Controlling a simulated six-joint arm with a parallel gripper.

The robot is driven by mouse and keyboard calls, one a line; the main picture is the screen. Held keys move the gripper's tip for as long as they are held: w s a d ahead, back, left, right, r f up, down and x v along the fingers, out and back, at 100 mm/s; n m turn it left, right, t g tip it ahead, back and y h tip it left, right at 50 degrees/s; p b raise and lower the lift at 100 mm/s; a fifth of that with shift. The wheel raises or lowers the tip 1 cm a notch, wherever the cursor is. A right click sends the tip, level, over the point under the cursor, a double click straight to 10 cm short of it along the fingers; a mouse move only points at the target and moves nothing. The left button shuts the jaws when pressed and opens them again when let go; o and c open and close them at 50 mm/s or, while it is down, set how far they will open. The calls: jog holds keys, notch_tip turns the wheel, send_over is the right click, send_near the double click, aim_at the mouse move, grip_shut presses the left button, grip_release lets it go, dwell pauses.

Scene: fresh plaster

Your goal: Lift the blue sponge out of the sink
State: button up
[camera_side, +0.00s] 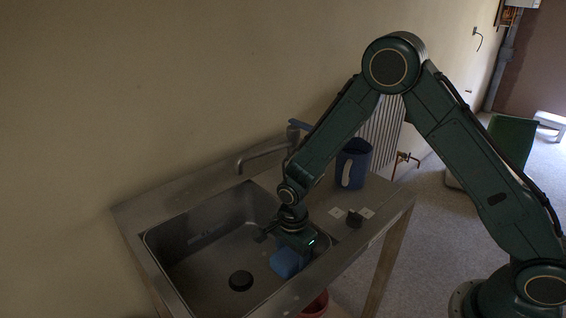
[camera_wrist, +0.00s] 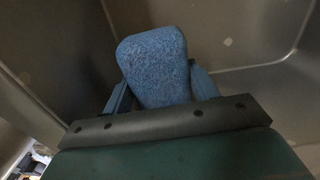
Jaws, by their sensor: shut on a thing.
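The blue sponge (camera_side: 287,263) is inside the metal sink (camera_side: 190,222), near the right wall of the basin. My gripper (camera_side: 290,246) reaches down into the sink from above and is shut on the sponge. In the wrist view the sponge (camera_wrist: 155,62) stands between the two blue fingers of my gripper (camera_wrist: 160,88), one on each side. The sponge's lower end is hidden behind the gripper's dark front edge. I cannot tell whether the sponge touches the basin floor.
A tap (camera_side: 262,153) arches over the back of the sink. A dark round drain (camera_side: 240,281) is in the basin floor. A red bucket (camera_side: 316,305) is below.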

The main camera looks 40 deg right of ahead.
aim_at(292, 252)
notch_tip(292, 252, up, 12)
dwell(0.4)
jog(key=shift+r, duration=0.15)
dwell(0.4)
